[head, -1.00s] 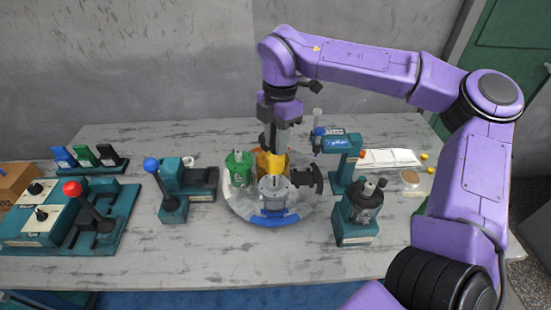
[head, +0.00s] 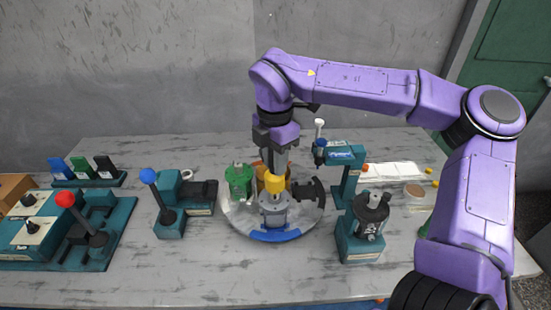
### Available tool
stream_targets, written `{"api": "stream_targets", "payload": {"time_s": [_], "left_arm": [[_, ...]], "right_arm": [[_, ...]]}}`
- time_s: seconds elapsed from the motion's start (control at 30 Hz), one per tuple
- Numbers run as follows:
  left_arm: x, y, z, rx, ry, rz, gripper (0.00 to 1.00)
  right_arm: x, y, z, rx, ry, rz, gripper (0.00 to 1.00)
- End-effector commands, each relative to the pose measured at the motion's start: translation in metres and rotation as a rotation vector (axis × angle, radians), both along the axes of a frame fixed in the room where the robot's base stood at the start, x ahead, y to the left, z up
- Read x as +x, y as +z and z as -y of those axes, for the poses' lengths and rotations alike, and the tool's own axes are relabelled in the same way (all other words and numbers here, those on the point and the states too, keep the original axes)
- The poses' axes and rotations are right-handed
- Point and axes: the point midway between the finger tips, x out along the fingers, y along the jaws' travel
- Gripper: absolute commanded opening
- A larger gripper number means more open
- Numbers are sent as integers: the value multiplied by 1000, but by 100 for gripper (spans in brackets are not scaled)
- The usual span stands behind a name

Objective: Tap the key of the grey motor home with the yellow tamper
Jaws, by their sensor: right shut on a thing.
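The grey motor (head: 273,211) stands upright at the front of the round turntable (head: 238,222), in the middle of the table. My right gripper (head: 274,165) points straight down above it, shut on the yellow tamper (head: 274,185). The tamper's yellow part is right over the grey motor's top and appears to meet it; I cannot tell whether they touch. The key of the grey motor is too small or hidden to make out. My left gripper is not in view.
On the turntable, a green motor (head: 238,182) stands at left, an orange one behind the tamper and a dark one (head: 310,192) at right. A blue-ball lever stand (head: 170,226) is at left. A teal post (head: 349,185) and a dark motor stand (head: 360,245) are at right.

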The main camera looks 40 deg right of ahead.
Motion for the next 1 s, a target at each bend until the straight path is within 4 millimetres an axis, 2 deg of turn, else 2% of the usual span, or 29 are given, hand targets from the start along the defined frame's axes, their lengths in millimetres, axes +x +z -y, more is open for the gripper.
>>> {"api": "stream_targets", "payload": {"time_s": [0.03, 0.07, 0.13, 0.33, 0.6, 1.0], "left_arm": [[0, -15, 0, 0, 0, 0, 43], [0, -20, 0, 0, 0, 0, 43], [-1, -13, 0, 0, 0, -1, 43], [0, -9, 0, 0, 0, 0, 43], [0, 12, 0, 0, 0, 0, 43], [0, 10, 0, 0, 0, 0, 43]], "right_arm": [[0, -15, 0, 0, 0, 1, 0], [0, -20, 0, 0, 0, 1, 0], [0, -13, 0, 0, 0, 2, 0], [0, -8, 0, 0, 0, 1, 0], [0, 23, 0, 0, 0, 2, 0], [0, 23, 0, 0, 0, 1, 0]]}}
